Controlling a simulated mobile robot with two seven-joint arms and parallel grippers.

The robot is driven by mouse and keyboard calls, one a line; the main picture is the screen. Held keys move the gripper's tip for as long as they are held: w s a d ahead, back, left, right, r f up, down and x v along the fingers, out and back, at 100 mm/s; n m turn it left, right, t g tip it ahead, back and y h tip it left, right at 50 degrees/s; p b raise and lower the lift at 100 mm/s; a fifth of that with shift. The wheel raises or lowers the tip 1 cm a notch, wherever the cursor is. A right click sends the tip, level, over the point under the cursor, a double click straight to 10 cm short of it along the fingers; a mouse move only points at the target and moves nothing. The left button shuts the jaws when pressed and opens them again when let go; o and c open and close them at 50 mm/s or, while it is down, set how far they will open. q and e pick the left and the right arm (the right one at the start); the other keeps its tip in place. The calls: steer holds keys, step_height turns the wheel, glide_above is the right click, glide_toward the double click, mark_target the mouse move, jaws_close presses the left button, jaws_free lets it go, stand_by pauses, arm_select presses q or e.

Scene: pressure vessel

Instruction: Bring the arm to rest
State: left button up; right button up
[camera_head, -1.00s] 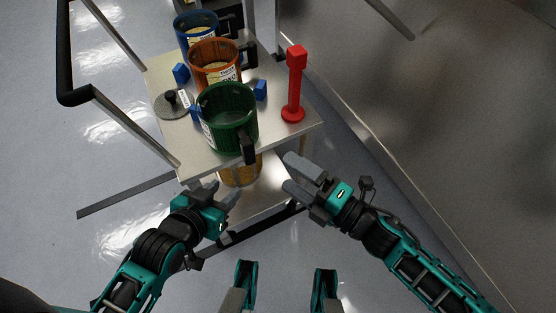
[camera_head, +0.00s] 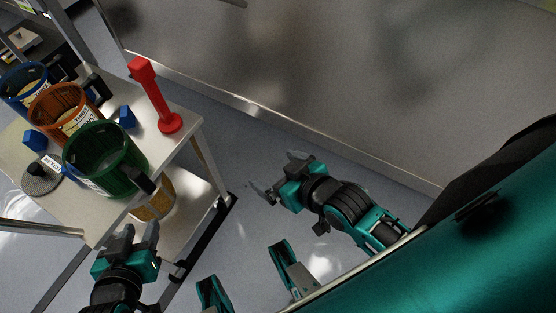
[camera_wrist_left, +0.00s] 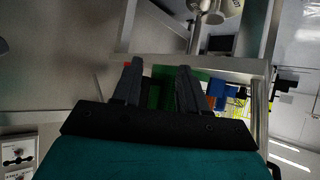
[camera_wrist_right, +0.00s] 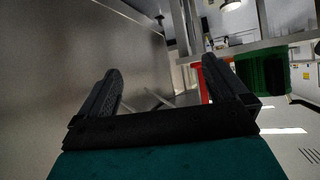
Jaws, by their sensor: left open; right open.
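My left gripper (camera_head: 132,243) is open and empty at the lower left of the head view, just in front of the cart's near edge and below the green mug. In the left wrist view its two fingers (camera_wrist_left: 158,85) stand apart with the green mug seen beyond them. My right gripper (camera_head: 268,175) is open and empty over the floor, right of the cart and apart from it. In the right wrist view its fingers (camera_wrist_right: 162,85) are wide apart with nothing between them.
The metal cart (camera_head: 190,118) holds a green mug (camera_head: 95,160), an orange mug (camera_head: 62,112), a blue mug (camera_head: 22,85), a red post (camera_head: 155,95), a grey disc with a knob (camera_head: 40,178) and blue blocks. A steel wall (camera_head: 330,80) stands at the right. Floor between is clear.

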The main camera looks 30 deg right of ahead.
arm_select(q)
steer(key=s+a+r+y+p, duration=0.1)
steer(key=a+r+p, duration=0.2)
steer(key=r+p, duration=0.5)
steer(key=p, duration=0.4)
steer(key=shift+s+a, duration=0.15)
steer(key=shift+s, duration=0.2)
arm_select(e)
steer(key=s+d+r+h, duration=0.1)
steer(key=d+r, duration=0.2)
steer(key=r, duration=0.5)
steer(key=shift+s+r, duration=0.15)
steer(key=shift+s, duration=0.05)
arm_select(q)
steer(key=shift+d, duration=0.2)
arm_select(e)
steer(key=shift+a, duration=0.1)
arm_select(q)
steer(key=shift+w+r+p, duration=0.15)
steer(key=shift+p, duration=0.15)
